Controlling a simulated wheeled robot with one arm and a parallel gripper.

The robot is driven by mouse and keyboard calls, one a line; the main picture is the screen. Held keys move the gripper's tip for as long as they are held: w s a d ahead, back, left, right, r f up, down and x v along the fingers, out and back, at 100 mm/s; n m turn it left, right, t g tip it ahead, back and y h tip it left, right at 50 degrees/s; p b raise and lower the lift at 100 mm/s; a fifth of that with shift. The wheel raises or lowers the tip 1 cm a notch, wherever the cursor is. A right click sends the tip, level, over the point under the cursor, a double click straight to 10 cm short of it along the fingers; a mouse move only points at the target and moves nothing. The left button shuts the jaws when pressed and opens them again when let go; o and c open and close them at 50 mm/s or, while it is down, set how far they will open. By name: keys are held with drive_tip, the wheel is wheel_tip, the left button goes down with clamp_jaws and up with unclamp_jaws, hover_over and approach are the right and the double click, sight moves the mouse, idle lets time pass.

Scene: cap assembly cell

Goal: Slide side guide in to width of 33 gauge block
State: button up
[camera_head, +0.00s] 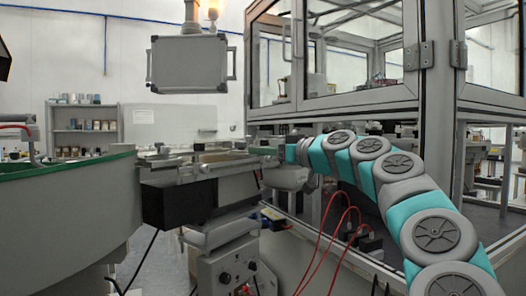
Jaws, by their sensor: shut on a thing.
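My arm reaches in from the right, and my gripper (272,150) is at the right end of the feeder track (205,165). The gripper is small and partly merged with the grey metal parts there. It is shut on what looks like the side guide (242,152), a grey metal part along the track. The fingertips and the exact contact are too small to make out. A tan patch in the middle of the track may be the 33 gauge block (214,156), but I cannot tell for certain. The gap between guide and block cannot be read.
A large round green-rimmed bowl (75,170) stands at the left end of the track. A grey control box (228,270) is below. A framed glass enclosure (340,105) stands behind my arm. Red cables (345,215) loop below the arm. A grey panel (188,65) hangs above.

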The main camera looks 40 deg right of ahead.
drive_tip(key=shift+d, duration=0.1)
clamp_jaws()
idle(0.8)
